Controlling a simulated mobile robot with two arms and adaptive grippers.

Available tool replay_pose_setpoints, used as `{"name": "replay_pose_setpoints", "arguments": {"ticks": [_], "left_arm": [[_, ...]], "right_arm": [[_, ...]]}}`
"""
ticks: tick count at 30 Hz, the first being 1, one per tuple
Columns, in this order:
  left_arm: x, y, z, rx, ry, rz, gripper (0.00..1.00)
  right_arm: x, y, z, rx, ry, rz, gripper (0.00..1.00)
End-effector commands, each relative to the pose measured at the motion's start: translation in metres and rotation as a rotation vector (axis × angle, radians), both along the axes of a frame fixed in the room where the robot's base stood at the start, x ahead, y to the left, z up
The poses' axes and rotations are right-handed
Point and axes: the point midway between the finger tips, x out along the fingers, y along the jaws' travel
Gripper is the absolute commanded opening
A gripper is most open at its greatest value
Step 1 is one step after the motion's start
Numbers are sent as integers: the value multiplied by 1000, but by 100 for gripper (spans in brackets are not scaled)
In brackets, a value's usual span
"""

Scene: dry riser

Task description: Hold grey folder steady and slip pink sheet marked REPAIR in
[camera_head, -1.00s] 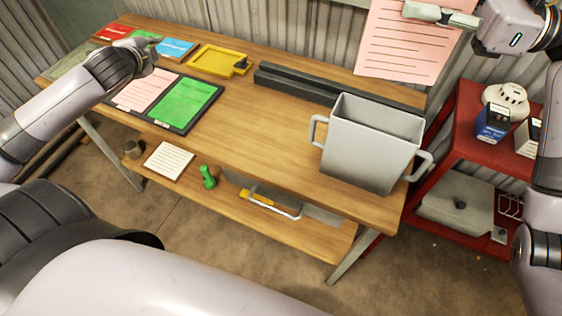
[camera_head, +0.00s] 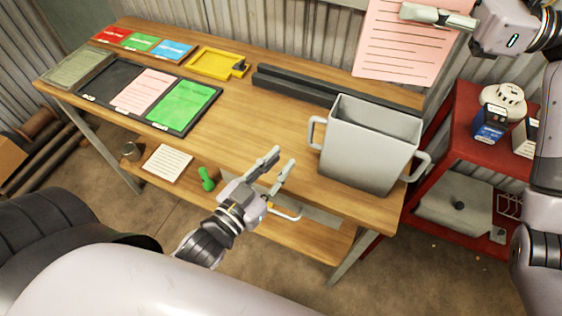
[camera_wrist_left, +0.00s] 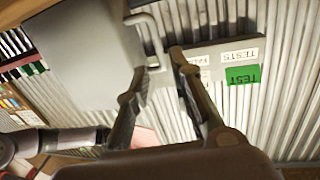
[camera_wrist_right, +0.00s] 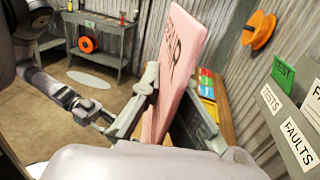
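The grey folder (camera_head: 367,158) is an open-topped, box-like grey holder with side handles, upright at the table's right end. It also shows in the left wrist view (camera_wrist_left: 85,55). My left gripper (camera_head: 282,158) is open and empty, left of the folder and apart from it, over the table's front edge. The large pink sheet (camera_head: 405,55) hangs upright above and behind the folder. My right gripper (camera_head: 408,13) is shut on its upper part. In the right wrist view part of the dark REPAIR lettering shows on the pink sheet (camera_wrist_right: 172,65).
A dark tray (camera_head: 172,128) with pink and green cards lies on the table's left side. A yellow tray (camera_head: 213,63) and a long dark rail (camera_head: 300,88) lie behind. A red shelf (camera_head: 460,130) holding boxes stands right.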

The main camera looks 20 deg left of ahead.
Motion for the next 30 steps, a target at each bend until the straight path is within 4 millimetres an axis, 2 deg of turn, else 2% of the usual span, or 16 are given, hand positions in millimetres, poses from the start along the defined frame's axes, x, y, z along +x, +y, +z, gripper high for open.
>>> {"name": "replay_pose_setpoints", "arguments": {"ticks": [4, 8, 15, 21, 25, 30], "left_arm": [[4, -8, 4, -30, -13, -1, 21], [21, -11, 5, -30, -15, -2, 21], [68, -20, 5, -27, -15, -2, 21], [98, -26, 3, -26, -11, -2, 21], [110, -28, 3, -26, -10, -1, 21], [116, -30, 3, -26, -10, -1, 21]], "right_arm": [[0, 0, 0, 0, 0, 0, 0], [0, 0, 0, 0, 0, 0, 0], [0, 0, 0, 0, 0, 0, 0], [0, 0, 0, 0, 0, 0, 0], [0, 0, 0, 0, 0, 0, 0], [0, 0, 0, 0, 0, 0, 0]]}}
